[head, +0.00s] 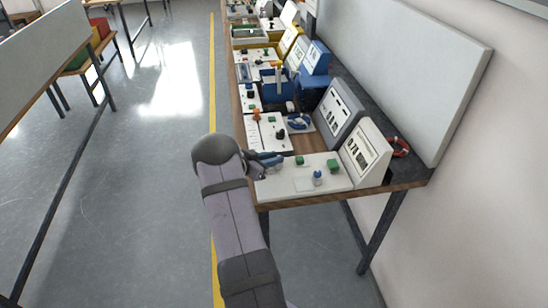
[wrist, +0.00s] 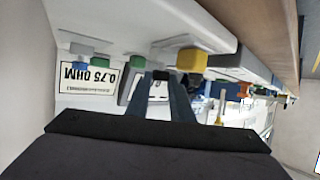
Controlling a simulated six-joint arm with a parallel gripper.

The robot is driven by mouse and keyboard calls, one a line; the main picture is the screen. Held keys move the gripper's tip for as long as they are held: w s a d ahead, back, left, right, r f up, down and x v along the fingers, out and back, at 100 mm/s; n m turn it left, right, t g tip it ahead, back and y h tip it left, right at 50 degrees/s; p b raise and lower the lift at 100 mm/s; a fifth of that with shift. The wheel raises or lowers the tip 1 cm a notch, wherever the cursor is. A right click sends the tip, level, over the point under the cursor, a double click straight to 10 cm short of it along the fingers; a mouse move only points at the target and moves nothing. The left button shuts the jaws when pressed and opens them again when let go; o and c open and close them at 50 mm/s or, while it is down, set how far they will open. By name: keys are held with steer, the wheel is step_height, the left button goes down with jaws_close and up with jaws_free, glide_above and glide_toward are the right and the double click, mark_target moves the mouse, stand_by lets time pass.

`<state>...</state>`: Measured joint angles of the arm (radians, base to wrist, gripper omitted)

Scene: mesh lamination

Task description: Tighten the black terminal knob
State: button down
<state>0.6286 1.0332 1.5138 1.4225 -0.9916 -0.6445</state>
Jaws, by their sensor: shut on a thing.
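A white panel (head: 290,184) lies at the near end of the bench and carries several coloured knobs. My gripper (head: 269,160) is at its left rear side. A blue knob (head: 317,177) and a green knob (head: 299,160) stand on the panel. A yellow knob (wrist: 192,60) shows beside my fingers in the wrist view.
A sloped display reading ohms (head: 365,152) stands at the panel's right, with a green block (head: 333,166) before it. A red cable coil (head: 398,147) lies behind. More instruments crowd the bench beyond.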

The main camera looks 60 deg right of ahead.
steer(key=shift+w+d+f+m+g+b, duration=0.1)
steer(key=shift+w+m+g+b, duration=0.05)
steer(key=shift+m+g+b, duration=0.35)
steer(key=shift+w+f+m+g+b, duration=0.1)
steer(key=shift+m+g+b, duration=0.2)
steer(key=shift+m+g, duration=0.25)
steer(key=m+g+y+b, duration=0.1)
steer(key=g+b, duration=0.1)
steer(key=shift+w+m+b, duration=0.1)
steer(key=shift+m+b, duration=0.15)
steer(key=shift+b, duration=0.35)
steer(key=shift+w+d+m+g+y+b, duration=0.1)
steer(key=shift+m+g+y+b, duration=0.5)
steer(key=shift+b, duration=0.6)
steer(key=shift+r+m+g+b, duration=0.35)
steer(key=shift+m+b, duration=0.05)
steer(key=shift+b, duration=0.3)
steer(key=c, duration=1.6)
jaws_free()
steer(key=shift+o, duration=0.2)
steer(key=shift+f, duration=0.1)
